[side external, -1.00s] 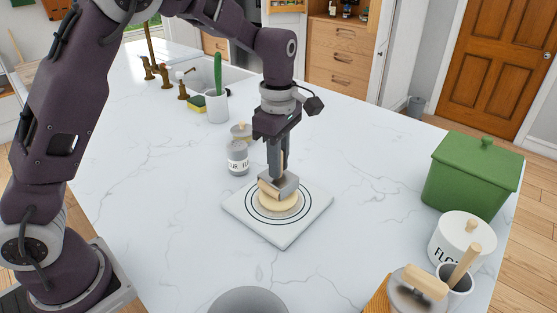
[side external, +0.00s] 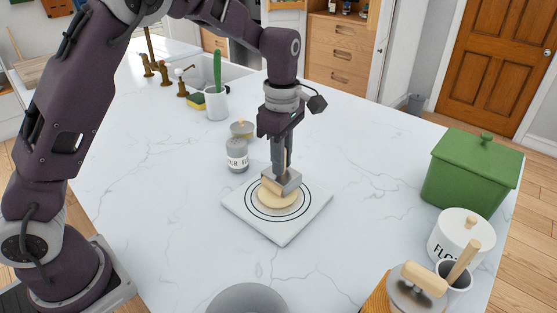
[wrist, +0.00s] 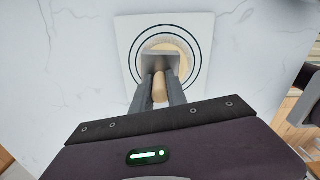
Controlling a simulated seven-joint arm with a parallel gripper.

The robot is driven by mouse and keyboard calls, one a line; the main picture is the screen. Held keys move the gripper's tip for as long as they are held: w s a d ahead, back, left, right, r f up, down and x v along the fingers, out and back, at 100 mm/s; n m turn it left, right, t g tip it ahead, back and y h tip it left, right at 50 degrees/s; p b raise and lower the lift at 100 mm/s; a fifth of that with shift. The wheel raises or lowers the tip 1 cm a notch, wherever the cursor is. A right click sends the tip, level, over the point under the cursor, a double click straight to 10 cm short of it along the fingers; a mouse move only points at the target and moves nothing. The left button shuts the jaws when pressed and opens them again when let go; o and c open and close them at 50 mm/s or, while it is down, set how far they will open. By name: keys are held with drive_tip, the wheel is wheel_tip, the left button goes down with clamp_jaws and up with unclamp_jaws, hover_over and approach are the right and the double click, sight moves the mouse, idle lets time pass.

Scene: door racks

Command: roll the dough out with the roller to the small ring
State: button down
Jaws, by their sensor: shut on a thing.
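The dough (side external: 278,198) is a pale flat round on the white square board (side external: 247,225), which carries dark ring lines. The dough's edge lies inside the smaller ring line, as far as it shows. My gripper (side external: 283,168) is shut on the roller (side external: 277,183), which has a metal frame and a wooden part, and holds it upright over the dough. The roller seems to rest on the dough. In the wrist view the roller's wooden handle (wrist: 159,88) is between the fingers, and its frame hides much of the dough (wrist: 168,44).
A shaker jar (side external: 237,157) and a small lidded jar (side external: 241,130) stand behind the board. A green box (side external: 470,175), a white flour canister (side external: 458,238) and a cup with a wooden tool stand at right. A grey bowl (side external: 247,299) is at the front.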

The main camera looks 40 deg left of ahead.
sight(269, 195)
drive_tip(key=shift+w, duration=0.3)
drive_tip(key=shift+w+f, duration=0.2)
drive_tip(key=shift+w, duration=0.35)
drive_tip(key=shift+s, duration=0.1)
drive_tip(key=shift+s, duration=1.3)
drive_tip(key=shift+r, duration=0.1)
drive_tip(key=shift+s+f, duration=0.2)
drive_tip(key=shift+s, duration=1.25)
drive_tip(key=shift+w+r, duration=0.1)
drive_tip(key=shift+w, duration=1.35)
